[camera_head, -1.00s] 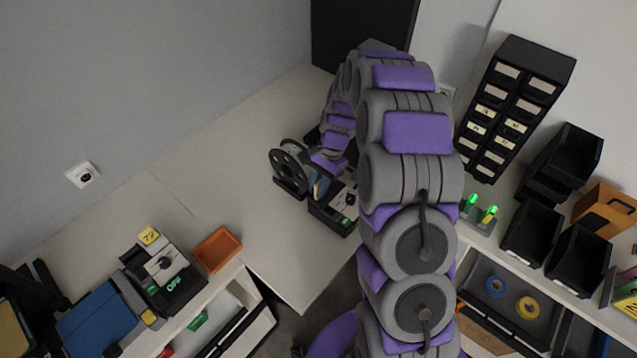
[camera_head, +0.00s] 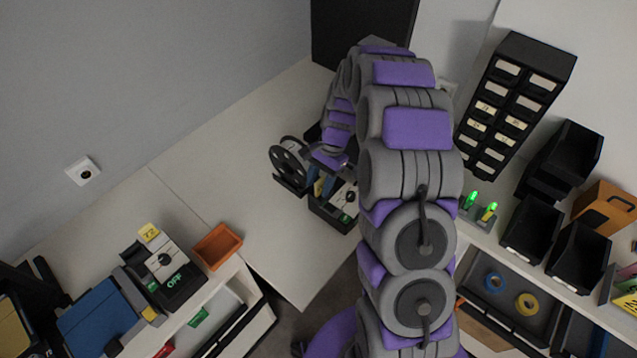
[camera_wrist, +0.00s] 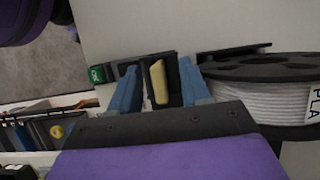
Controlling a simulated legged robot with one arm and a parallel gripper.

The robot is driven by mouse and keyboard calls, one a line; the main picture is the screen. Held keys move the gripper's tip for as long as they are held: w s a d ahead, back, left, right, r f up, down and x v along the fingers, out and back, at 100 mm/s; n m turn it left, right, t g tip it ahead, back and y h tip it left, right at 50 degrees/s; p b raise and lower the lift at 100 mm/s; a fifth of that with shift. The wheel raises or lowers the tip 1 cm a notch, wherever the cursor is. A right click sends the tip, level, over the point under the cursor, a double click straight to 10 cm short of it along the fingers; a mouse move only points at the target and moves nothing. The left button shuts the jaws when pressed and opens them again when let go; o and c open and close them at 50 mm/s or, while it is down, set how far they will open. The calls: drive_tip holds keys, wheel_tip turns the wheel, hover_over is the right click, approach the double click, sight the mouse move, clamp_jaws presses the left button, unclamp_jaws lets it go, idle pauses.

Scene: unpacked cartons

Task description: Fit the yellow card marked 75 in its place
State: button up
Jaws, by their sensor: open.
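A pale yellow card-like piece (camera_wrist: 158,82) stands edge-on against a dark holder (camera_wrist: 173,70) in the wrist view; its number is not readable from here. My gripper (camera_wrist: 158,90) is open, with one blue finger on each side of the yellow piece and a gap on both sides. In the head view my gripper (camera_head: 321,183) is low over the dark unit (camera_head: 335,215) on the table, partly hidden by my arm. A separate yellow tag (camera_head: 149,231), its number looking like 72, stands at a black switch unit (camera_head: 175,284) on the left.
A black spool stand (camera_head: 290,165) is close beside my gripper; its white filament spool (camera_wrist: 270,100) fills the wrist view's right. An orange tray (camera_head: 217,246) lies near the table edge. Black bins (camera_head: 533,230) and a drawer cabinet (camera_head: 513,105) stand right. The table's middle is clear.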

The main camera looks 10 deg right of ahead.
drive_tip(key=p+v, duration=0.1)
drive_tip(key=v, duration=1.5)
drive_tip(key=shift+r, duration=0.3)
drive_tip(key=s+a+r+n+h+b, duration=0.1)
drive_tip(key=s+a+r+n, duration=0.2)
drive_tip(key=s, duration=0.6)
drive_tip(key=s+a+r+n+h+b, duration=0.1)
drive_tip(key=s+a+r+n, duration=0.1)
drive_tip(key=s, duration=0.6)
drive_tip(key=s+f+n+h+b, duration=0.1)
drive_tip(key=s+f+n, duration=0.1)
drive_tip(key=s, duration=0.8)
drive_tip(key=s+f+n+t+b, duration=0.1)
drive_tip(key=s+f+n, duration=0.1)
drive_tip(key=s, duration=0.9)
drive_tip(key=shift+n+h+b, duration=0.4)
drive_tip(key=shift+n, duration=0.5)
drive_tip(key=shift+c, duration=0.4)
